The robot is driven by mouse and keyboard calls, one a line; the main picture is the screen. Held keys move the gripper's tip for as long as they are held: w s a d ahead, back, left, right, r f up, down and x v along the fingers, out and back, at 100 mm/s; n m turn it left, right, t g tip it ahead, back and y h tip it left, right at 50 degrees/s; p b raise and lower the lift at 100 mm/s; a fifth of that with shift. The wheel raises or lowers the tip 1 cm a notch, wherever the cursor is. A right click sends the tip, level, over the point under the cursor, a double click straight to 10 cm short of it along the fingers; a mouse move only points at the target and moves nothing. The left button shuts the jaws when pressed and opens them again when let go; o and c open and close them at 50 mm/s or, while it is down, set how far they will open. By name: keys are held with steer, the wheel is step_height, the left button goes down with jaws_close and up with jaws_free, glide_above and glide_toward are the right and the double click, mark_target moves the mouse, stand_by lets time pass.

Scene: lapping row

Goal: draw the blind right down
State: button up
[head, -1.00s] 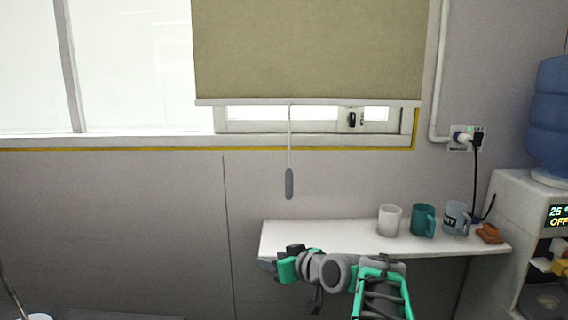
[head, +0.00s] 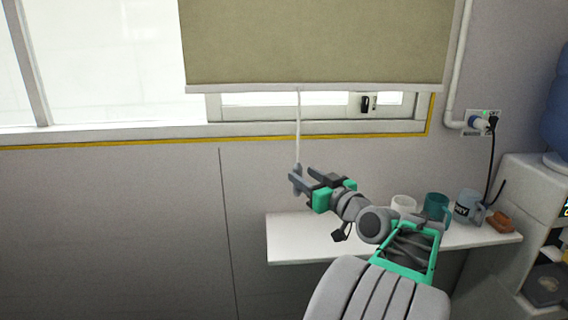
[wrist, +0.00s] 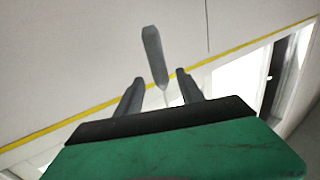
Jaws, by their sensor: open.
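The beige blind (head: 315,40) covers most of the window in the head view, and its white bottom bar (head: 230,89) hangs a little above the sill. A white cord (head: 298,125) drops from the middle of the bar. Its grey pull handle (wrist: 153,55) shows in the wrist view, lying between and beyond the fingertips. My gripper (head: 300,174) is open at the cord's lower end in the head view, where it hides most of the handle. In the wrist view my gripper's fingers (wrist: 160,88) stand on either side of the cord, apart from it.
A white shelf (head: 290,235) under my arm holds a white mug (head: 403,203), a teal mug (head: 437,207), a grey mug (head: 467,204) and a brown object (head: 500,221). A socket with a plug (head: 482,122) and a water dispenser (head: 535,190) are at right. The wall at left is clear.

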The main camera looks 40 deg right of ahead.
steer(key=w, duration=0.6)
steer(key=shift+w+d, duration=0.3)
steer(key=shift+d, duration=0.1)
steer(key=shift+c, duration=0.2)
jaws_close()
steer(key=shift+f, duration=0.1)
stand_by(0.6)
